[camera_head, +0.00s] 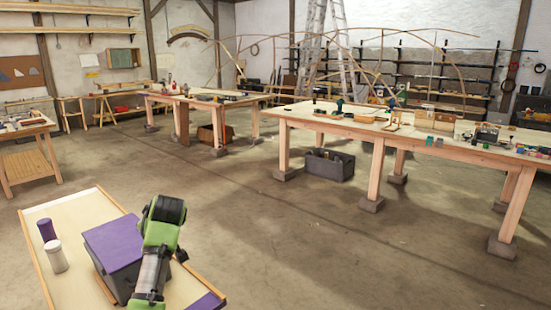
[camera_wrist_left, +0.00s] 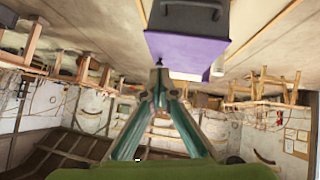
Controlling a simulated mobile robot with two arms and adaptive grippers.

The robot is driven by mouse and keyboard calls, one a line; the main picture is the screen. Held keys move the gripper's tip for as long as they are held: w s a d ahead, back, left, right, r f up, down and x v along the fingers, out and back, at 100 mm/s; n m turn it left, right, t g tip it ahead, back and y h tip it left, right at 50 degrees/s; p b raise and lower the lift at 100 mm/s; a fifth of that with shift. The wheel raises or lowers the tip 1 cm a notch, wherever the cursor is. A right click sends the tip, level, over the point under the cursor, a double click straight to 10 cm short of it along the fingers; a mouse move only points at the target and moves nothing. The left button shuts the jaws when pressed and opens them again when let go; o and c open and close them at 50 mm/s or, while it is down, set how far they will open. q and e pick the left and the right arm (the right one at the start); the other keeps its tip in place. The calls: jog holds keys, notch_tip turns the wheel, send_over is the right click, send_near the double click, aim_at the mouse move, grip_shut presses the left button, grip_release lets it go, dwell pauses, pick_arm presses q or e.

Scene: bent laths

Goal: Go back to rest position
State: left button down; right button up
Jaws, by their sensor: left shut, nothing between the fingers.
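My left gripper shows in the left wrist view (camera_wrist_left: 160,72), with its two green fingers meeting at the tips. It is shut and empty. The wrist view looks upside down. A dark box with a purple lid (camera_wrist_left: 188,48) shows just beyond the fingertips, apart from them. In the head view my green and black left arm stands in front of the same box (camera_head: 113,243) and hides part of it. The fingers cannot be made out clearly there. My right arm and gripper are in neither view.
The box stands on a tray-like top (camera_head: 82,207) with a raised wooden rim, beside a purple cylinder (camera_head: 46,230) and a white cylinder (camera_head: 55,256). A long workbench (camera_head: 450,150) with tools stands to the right, another bench (camera_head: 205,97) farther back. The concrete floor between is clear.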

pick_arm(q)
jog(key=s+d+f+m+g+h, duration=0.1)
jog(key=s+d+f+m, duration=0.15)
jog(key=s+f, duration=0.85)
jog(key=s+d+f+m+g+h, duration=0.15)
jog(key=s+f+m, duration=0.25)
jog(key=s+f, duration=0.6)
jog(key=s+d+f+m+g+h, duration=0.1)
jog(key=s+d+m+h, duration=0.2)
jog(key=s, duration=1.1)
jog(key=s+d+f+m+g+h, duration=0.1)
jog(key=s+d+f+m, duration=0.15)
jog(key=s+d, duration=0.75)
jog(key=s+a+f+g, duration=0.1)
jog(key=s+a+f, duration=0.15)
jog(key=f, duration=1.05)
jog(key=s+a+f, duration=0.2)
jog(key=s+f, duration=0.1)
jog(key=f, duration=0.9)
jog(key=s+a+f+m+g, duration=0.1)
jog(key=s+a+f, duration=0.1)
jog(key=s+f, duration=1.5)
jog(key=shift+a+y, duration=0.35)
jog(key=shift+a, duration=0.05)
